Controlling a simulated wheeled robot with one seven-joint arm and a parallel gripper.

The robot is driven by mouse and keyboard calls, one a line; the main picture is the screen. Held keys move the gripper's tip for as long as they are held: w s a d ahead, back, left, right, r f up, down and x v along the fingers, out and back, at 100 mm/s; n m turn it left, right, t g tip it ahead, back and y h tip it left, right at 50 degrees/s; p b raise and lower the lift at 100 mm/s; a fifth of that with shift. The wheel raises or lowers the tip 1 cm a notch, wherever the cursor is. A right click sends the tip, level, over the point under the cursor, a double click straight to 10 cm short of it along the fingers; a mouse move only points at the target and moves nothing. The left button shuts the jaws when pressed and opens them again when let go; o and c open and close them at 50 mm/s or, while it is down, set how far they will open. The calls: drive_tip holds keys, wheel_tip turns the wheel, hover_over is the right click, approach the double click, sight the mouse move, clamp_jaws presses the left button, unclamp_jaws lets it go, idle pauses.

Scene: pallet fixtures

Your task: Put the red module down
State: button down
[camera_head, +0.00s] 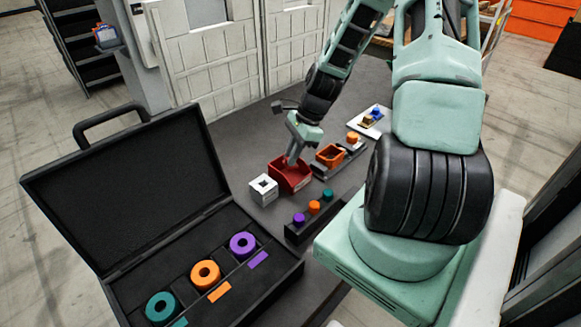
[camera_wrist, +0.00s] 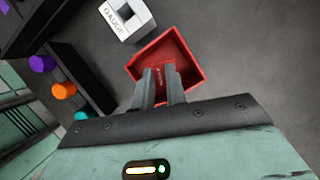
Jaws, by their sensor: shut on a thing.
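The red module (camera_head: 286,177) is an open-topped red box over the dark table, right of the white gauge block. My gripper (camera_head: 293,160) reaches down to it from above and is shut on it, at its rear side in the head view. In the wrist view the red module (camera_wrist: 190,55) lies beyond the two grey fingers (camera_wrist: 162,82), whose tips reach over its near wall. The exact contact at the tips is partly hidden. I cannot tell whether its underside touches the table.
The white gauge block (camera_head: 263,189) stands close by on the left. An orange box (camera_head: 330,155) sits in a dark fixture on the right. A dark rack (camera_head: 300,232) with purple, orange and teal pegs is in front. An open black case (camera_head: 120,285) holds coloured rings.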

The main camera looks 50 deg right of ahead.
drive_tip(key=shift+f+p, duration=0.3)
drive_tip(key=shift+f, duration=2)
drive_tip(key=shift+f, duration=0.2)
drive_tip(key=c, duration=1.4)
unclamp_jaws()
drive_tip(key=shift+c, duration=0.2)
